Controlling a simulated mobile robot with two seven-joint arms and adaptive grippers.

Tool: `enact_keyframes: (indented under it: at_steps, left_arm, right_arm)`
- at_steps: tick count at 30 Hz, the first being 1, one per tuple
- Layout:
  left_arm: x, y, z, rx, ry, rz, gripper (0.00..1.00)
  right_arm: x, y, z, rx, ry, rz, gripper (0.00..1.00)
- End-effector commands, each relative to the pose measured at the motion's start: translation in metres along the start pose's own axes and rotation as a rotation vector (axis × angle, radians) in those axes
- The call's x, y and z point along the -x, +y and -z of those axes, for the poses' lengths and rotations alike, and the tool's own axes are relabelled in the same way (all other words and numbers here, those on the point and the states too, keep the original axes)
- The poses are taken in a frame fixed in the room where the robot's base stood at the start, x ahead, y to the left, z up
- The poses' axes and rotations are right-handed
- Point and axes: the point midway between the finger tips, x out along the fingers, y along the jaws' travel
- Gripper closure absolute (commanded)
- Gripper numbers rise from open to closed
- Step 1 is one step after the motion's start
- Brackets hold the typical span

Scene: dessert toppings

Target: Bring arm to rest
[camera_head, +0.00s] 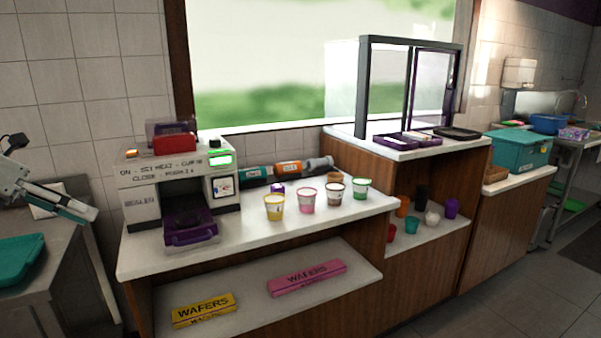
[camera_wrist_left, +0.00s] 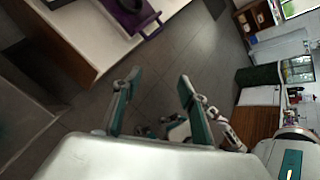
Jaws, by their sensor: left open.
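My left gripper (camera_head: 78,212) is at the left edge in the head view, above the grey metal table and left of the white counter.
The white counter (camera_head: 145,263) holds a machine (camera_head: 140,205) with a purple tray (camera_head: 190,232) and several cups (camera_head: 274,208). Wafer boxes (camera_head: 306,278) lie on the shelf below. A teal tray (camera_head: 18,258) lies on the metal table (camera_head: 62,250).

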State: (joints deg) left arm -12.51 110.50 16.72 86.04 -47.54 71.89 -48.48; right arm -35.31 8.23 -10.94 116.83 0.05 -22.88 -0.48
Motion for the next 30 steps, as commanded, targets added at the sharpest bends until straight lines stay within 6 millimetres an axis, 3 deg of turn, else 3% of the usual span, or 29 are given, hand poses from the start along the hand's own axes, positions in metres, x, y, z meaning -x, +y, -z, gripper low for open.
enact_keyframes:
  at_steps: [7,16,23,30]
  left_arm:
    - [-0.059,0.057,0.079,0.396,-0.243,0.138,0.58]
    - [-0.14,0.087,0.186,0.947,-0.494,0.255,0.58]
    - [-0.208,0.076,0.275,1.416,-0.639,0.313,0.58]
    - [-0.281,0.026,0.364,1.934,-0.734,0.342,0.58]
  right_arm:
    - [0.005,-0.002,0.012,-0.012,0.012,0.005,1.0]
    - [0.011,-0.006,0.013,-0.023,0.004,0.013,1.0]
    - [0.017,-0.008,0.018,-0.031,0.005,0.019,1.0]
    - [0.02,-0.008,0.022,-0.038,0.005,0.021,1.0]
